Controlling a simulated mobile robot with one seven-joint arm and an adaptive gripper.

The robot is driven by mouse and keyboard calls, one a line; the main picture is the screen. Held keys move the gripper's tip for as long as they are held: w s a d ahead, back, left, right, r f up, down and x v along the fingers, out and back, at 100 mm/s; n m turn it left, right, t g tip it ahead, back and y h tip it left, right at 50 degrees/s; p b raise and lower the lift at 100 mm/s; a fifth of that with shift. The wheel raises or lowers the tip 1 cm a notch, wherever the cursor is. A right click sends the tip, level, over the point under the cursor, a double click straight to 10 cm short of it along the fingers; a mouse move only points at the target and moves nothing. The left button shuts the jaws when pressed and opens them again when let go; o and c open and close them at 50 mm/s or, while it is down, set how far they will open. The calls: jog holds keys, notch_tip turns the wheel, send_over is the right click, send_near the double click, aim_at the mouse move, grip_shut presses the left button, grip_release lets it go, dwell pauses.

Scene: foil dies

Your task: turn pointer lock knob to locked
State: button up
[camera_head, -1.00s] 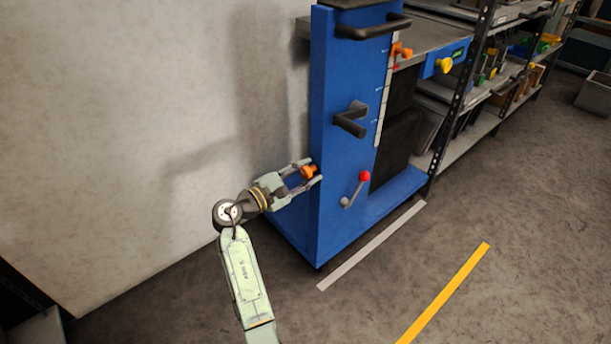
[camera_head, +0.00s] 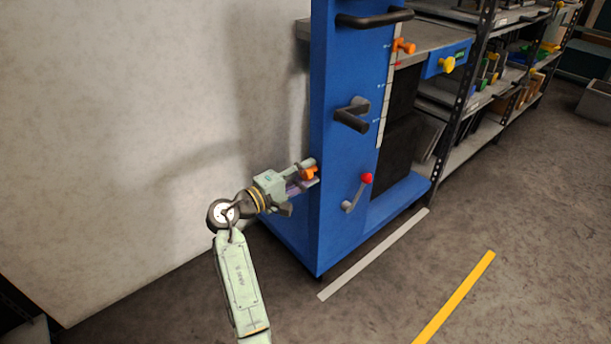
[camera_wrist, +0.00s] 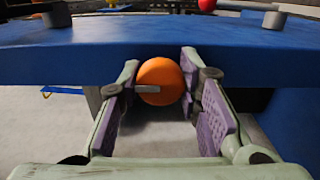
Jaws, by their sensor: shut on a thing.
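An orange knob (camera_head: 308,174) sits on the left side of the blue column (camera_head: 345,80), low down. In the wrist view the knob (camera_wrist: 162,72) looks round, with a short grey bar pointing left across its front. My gripper (camera_head: 309,171) has its fingers on both sides of this knob and is shut on it. In the wrist view the gripper (camera_wrist: 160,62) shows purple finger pads flanking the knob, partly hiding its sides. Another orange knob (camera_head: 403,46) sits beside the scale strip, higher on the column.
A black crank handle (camera_head: 352,115) and a grey lever with a red ball (camera_head: 366,179) stick out of the column. A yellow knob (camera_head: 447,64) is on the blue drawer front. Shelves stand at right; a pale wall (camera_head: 130,110) is at left. Floor in front is clear.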

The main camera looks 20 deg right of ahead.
dwell(0.5)
jog(key=o, duration=1.1)
jog(key=shift+o, duration=0.2)
jog(key=shift+a, duration=0.1)
jog(key=v, duration=1.1)
jog(key=shift+s+a, duration=0.15)
jog(key=shift+a, duration=0.25)
